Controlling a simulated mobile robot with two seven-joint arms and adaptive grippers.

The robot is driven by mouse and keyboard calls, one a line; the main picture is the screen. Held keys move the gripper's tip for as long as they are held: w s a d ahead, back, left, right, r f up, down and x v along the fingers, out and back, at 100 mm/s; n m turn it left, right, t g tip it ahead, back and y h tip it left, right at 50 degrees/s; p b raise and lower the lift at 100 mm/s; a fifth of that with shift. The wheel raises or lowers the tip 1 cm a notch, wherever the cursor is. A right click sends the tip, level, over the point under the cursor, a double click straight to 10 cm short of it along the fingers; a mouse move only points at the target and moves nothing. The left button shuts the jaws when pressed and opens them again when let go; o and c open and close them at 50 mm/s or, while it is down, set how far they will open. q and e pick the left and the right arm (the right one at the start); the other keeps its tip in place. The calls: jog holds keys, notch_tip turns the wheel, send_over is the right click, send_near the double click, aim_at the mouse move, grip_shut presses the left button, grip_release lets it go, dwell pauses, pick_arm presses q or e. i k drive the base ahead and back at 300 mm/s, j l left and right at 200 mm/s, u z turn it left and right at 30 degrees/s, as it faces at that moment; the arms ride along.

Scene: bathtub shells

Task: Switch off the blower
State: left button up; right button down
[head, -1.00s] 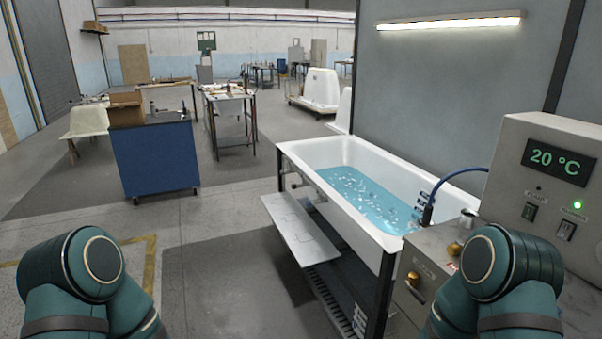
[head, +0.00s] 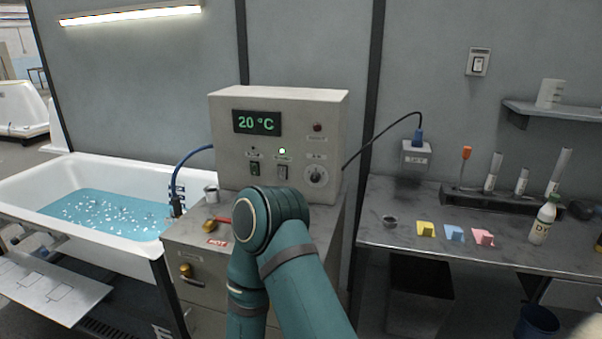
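The beige control box (head: 229,150) stands on a grey cabinet right of the bathtub, its green display (head: 256,122) reading 20 °C. A round knob (head: 316,176) and a red button or lamp (head: 317,127) are on the box's right side. One teal arm of mine rises in front of the cabinet. Neither gripper shows.
The white bathtub (head: 110,170) with blue bubbling water is at left. A metal cup (head: 211,193) and a red-handled item are on the cabinet (head: 190,245). At right, a bench (head: 400,241) holds coloured blocks and a bottle (head: 543,219). A wall switch (head: 478,62) is above.

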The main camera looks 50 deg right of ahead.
aim_at(281, 169)
jog(key=z, duration=1.4)
